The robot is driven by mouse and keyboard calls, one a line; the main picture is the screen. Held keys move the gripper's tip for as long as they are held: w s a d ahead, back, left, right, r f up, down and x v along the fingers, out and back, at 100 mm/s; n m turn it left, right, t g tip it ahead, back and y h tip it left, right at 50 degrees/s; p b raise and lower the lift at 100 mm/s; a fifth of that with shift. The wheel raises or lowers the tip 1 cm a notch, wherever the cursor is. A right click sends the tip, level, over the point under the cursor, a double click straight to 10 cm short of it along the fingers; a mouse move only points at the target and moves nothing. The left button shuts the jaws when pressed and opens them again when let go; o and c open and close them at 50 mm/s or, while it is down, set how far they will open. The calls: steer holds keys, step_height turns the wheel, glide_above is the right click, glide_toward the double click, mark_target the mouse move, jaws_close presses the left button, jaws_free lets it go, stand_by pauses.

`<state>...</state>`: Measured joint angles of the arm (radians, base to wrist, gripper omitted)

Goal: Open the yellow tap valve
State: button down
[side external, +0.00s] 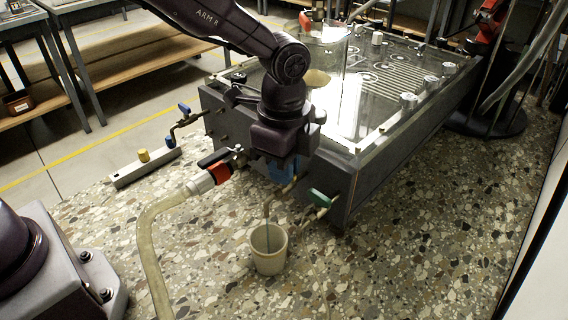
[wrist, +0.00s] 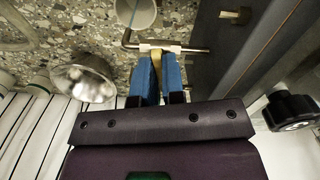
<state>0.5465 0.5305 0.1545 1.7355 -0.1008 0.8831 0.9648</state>
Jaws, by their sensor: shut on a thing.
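The yellow tap valve's handle (wrist: 157,60) shows as a small yellow piece between the blue fingers of my gripper (wrist: 159,70) in the wrist view. The fingers are shut on it. Its brass pipe (wrist: 195,49) runs from the tank wall and bends at the other end over a pale cup (wrist: 145,10). In the side view, my gripper (side external: 282,169) points down at the tank's front face and hides the yellow handle. The bent spout (side external: 268,205) hangs over the cup (side external: 268,262). A thin streak runs from the spout into the cup; I cannot tell whether it is water.
A green-handled tap (side external: 320,198) is close to the right of my gripper. The glass-topped tank (side external: 390,140) stands behind. Speckled floor is clear at right.

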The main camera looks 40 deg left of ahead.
steer(key=shift+n, duration=0.3)
steer(key=shift+n, duration=1.7)
steer(key=n, duration=0.3)
steer(key=shift+n, duration=1.9)
